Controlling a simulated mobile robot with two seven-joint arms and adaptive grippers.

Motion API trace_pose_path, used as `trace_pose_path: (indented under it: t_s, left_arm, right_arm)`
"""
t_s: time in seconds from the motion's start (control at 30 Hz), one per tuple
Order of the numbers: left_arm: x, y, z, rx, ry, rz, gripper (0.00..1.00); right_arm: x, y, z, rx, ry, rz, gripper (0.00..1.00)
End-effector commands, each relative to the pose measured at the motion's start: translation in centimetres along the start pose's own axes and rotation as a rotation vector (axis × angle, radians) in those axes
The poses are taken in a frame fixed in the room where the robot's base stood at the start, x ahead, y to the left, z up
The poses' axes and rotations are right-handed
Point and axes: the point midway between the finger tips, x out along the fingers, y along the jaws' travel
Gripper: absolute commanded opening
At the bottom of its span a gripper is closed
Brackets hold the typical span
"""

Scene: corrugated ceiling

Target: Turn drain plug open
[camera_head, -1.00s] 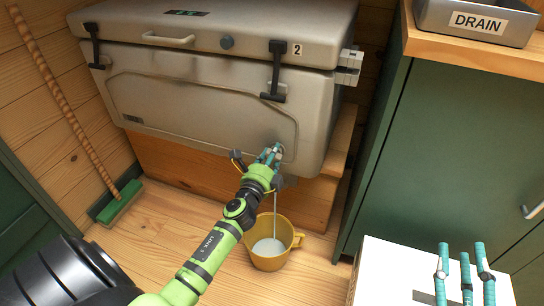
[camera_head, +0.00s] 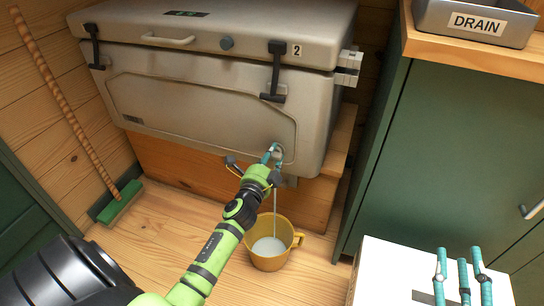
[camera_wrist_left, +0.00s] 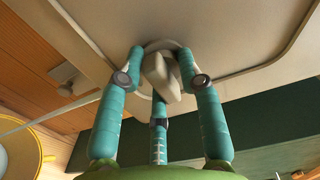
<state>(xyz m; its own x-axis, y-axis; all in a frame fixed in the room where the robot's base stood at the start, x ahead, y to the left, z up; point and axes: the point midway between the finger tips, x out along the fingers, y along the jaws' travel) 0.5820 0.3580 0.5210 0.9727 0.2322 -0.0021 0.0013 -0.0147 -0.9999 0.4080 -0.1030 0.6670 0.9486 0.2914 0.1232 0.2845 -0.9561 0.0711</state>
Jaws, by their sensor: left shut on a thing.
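The grey cooler (camera_head: 200,100) stands on a wooden bench. Its drain plug (camera_wrist_left: 162,78) is a pale knob low on the cooler's front, between the teal fingers in the left wrist view. My left gripper (camera_head: 273,155) is shut on the plug; its fingers partly hide it in the head view. A thin stream of pale liquid falls from the plug's area into a yellow mug (camera_head: 259,258) on the floor, which holds some pale liquid. The mug also shows at the left edge of the left wrist view (camera_wrist_left: 28,150). My right gripper (camera_head: 463,275) has its fingers apart and empty.
A broom (camera_head: 119,202) leans at the left wall. A green cabinet (camera_head: 440,160) stands to the right, with a metal tray labelled DRAIN (camera_head: 430,18) on its wooden top. A white surface (camera_head: 385,270) lies below my right gripper.

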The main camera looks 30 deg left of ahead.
Motion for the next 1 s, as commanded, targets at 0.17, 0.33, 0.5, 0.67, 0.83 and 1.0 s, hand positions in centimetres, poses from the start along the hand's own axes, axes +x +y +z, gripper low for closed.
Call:
trace_pose_path:
  t_s: [0.17,0.33,0.5,0.67,0.83,1.0]
  left_arm:
    - [0.2,-0.6,-0.1,-0.008,0.004,-0.013,0.44]
    - [0.1,-0.6,-0.2,-0.006,0.004,-0.011,0.57]
    - [0.1,-0.3,-0.1,-0.004,0.002,-0.007,0.57]
    - [-0.5,-0.2,0.0,-0.003,0.001,-0.004,0.57]
    - [-3.1,-0.1,-0.1,-0.002,0.002,-0.002,0.57]
    - [-6.9,-0.1,-0.1,-0.004,0.002,-0.003,0.57]
  right_arm:
    - [0.0,0.0,0.0,0.001,0.0,0.0,0.4]
    - [0.0,0.0,0.0,0.001,0.0,0.0,0.4]
    - [0.0,-0.1,0.0,0.002,0.001,0.0,0.4]
    - [-0.1,-0.2,0.2,0.009,-0.003,-0.001,0.4]
    - [0.0,-0.2,0.1,0.006,-0.001,-0.001,0.4]
    - [0.0,-0.1,0.1,0.004,0.0,-0.001,0.4]
